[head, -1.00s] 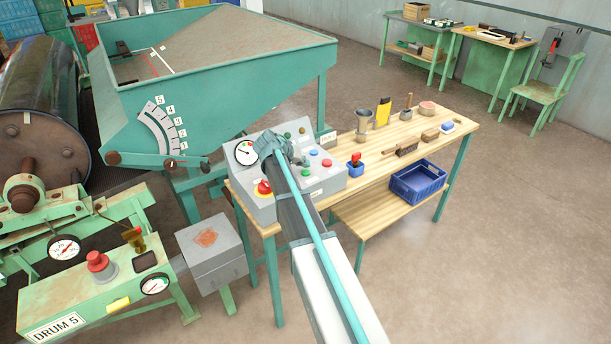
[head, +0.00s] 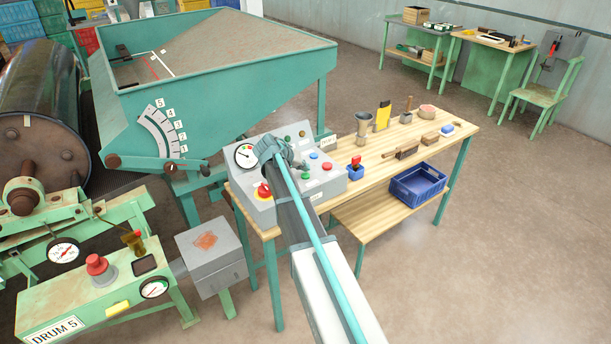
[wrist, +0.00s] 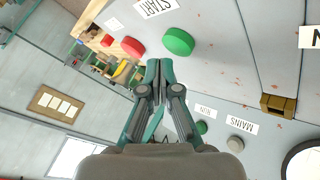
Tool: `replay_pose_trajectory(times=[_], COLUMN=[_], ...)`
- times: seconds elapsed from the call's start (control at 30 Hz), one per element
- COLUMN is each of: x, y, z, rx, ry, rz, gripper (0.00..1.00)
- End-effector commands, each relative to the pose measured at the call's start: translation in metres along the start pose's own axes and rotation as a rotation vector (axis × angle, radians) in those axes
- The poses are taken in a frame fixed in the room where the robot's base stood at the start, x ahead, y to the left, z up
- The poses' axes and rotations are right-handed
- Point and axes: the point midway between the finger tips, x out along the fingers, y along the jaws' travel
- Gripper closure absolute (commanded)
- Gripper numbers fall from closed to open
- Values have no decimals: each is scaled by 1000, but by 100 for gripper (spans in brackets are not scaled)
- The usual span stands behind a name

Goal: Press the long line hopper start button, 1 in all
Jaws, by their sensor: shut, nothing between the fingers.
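A grey control panel (head: 328,184) stands at the left end of the wooden bench. In the wrist view a round green button (wrist: 178,41) sits on it beside a label reading START (wrist: 155,8); the green button also shows in the head view (head: 306,174). My gripper (wrist: 160,64) is shut and empty, its fingertips close to the green button in the picture. I cannot tell whether they touch it. In the head view my wrist hides part of the panel.
A red emergency knob (head: 264,190) and a gauge (head: 246,155) are on the panel. A green RUN lamp (wrist: 201,127) and a grey MAINS lamp (wrist: 235,145) lie beyond my fingers. A green hopper (head: 230,85) stands behind.

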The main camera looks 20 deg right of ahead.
Motion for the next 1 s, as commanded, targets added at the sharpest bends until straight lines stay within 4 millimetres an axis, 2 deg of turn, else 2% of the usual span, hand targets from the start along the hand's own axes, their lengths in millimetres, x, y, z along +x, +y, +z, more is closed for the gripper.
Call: replay_pose_trajectory(times=[1.0], x=[6], y=[-4], z=[4], rx=[0], ry=[0], rz=[0], gripper=[100])
